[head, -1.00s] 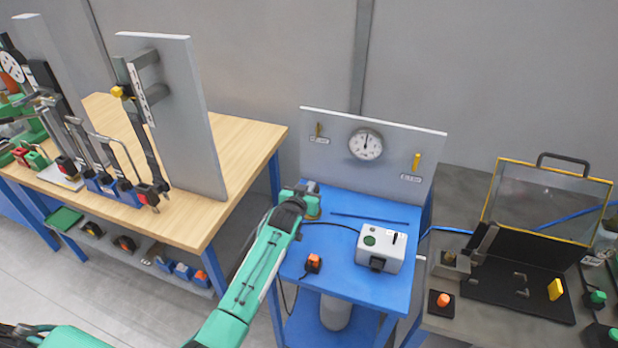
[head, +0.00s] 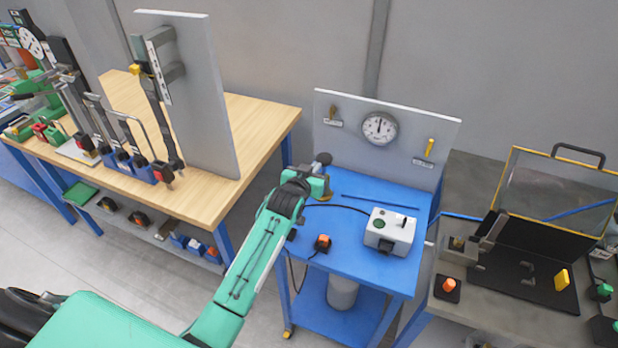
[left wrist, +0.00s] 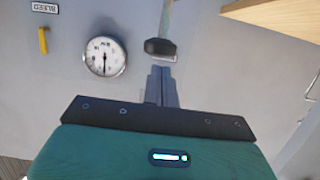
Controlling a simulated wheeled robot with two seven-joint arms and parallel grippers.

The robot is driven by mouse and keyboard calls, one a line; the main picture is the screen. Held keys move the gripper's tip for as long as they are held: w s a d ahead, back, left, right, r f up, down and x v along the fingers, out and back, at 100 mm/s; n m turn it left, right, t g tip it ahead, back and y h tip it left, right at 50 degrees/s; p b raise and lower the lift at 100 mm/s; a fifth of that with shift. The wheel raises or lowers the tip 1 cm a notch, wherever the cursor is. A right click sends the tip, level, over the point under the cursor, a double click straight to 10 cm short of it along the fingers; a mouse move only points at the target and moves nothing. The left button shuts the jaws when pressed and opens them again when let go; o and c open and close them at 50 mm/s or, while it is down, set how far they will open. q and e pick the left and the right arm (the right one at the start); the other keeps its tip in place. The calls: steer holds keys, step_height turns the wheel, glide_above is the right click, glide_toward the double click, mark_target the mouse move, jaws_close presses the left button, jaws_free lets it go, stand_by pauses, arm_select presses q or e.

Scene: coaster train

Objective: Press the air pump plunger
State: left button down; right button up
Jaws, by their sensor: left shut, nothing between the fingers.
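The pump plunger shows as a dark knob (head: 323,158) at the back left of the blue bench; its lower part is hidden behind my green gripper body. My left gripper (head: 317,170) is right at the plunger, in front of the gauge panel. In the left wrist view, which is upside down, the black knob (left wrist: 160,47) sits on a pale rod just beyond my shut fingers (left wrist: 161,85). The fingers are empty and line up with the knob. I cannot tell whether they touch it. My right gripper is not in view.
A round gauge (head: 380,128) and yellow levers are on the grey panel (head: 345,100). A white box (head: 390,232) and an orange button (head: 322,242) stand on the blue bench (head: 350,258). A wooden bench (head: 245,130) stands left, a dark fixture table (head: 440,312) right.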

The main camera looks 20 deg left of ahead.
arm_select(q)
steer(key=b+v, duration=0.1)
steer(key=v, duration=0.3)
steer(key=shift+s+d+r, duration=0.1)
steer(key=shift+r, duration=0.05)
stand_by(1.9)
